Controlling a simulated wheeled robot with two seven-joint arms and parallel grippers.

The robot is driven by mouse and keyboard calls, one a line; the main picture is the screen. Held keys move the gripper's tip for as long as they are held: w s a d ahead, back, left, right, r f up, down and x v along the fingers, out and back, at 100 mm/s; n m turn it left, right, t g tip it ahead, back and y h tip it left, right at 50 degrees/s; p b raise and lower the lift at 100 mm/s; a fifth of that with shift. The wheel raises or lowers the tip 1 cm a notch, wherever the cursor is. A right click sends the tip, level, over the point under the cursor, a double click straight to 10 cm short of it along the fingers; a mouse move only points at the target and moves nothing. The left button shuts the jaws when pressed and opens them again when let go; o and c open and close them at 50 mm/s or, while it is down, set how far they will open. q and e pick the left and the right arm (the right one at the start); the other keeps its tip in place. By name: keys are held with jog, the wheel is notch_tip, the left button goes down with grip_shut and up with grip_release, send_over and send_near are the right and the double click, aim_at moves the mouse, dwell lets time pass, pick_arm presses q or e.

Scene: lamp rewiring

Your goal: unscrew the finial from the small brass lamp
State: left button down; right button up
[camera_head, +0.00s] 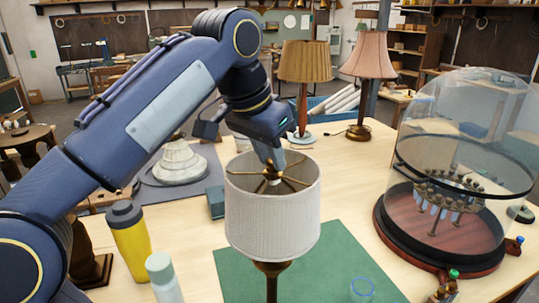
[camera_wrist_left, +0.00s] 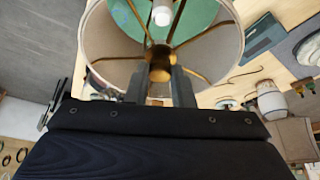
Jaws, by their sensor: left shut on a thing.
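The small brass lamp (camera_head: 271,272) stands at the front middle of the table on or by the green mat, its base cut off by the picture's edge. Its white drum shade (camera_head: 272,222) is open at the top, with brass spokes meeting at the centre. My left gripper (camera_head: 271,172) reaches down into the shade's top opening. It is shut on the brass finial (camera_wrist_left: 160,64) at the hub, and the wrist view shows one finger on each side of it. The fingers hide part of the finial. My right gripper is not in view.
A glass dome (camera_head: 460,130) on a dark red base stands at the right. A yellow bottle (camera_head: 130,240) and a pale bottle (camera_head: 163,276) stand at the left. Two shaded lamps, pleated (camera_head: 303,62) and pinkish (camera_head: 370,55), stand behind. A blue ring (camera_head: 362,287) lies on the green mat (camera_head: 325,255).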

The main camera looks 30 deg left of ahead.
pick_arm(q)
jog(key=shift+f+n+y+b, duration=0.2)
jog(key=shift+n+y+b, duration=0.1)
jog(key=shift+n, duration=0.6)
jog(key=shift+d+r+n, duration=0.1)
jog(key=shift+r+n, duration=0.15)
jog(key=shift+n, duration=0.05)
jog(key=shift+r+p, duration=1)
jog(key=shift+p, duration=0.2)
jog(key=shift+r+p, duration=0.5)
jog(key=shift+r, duration=0.25)
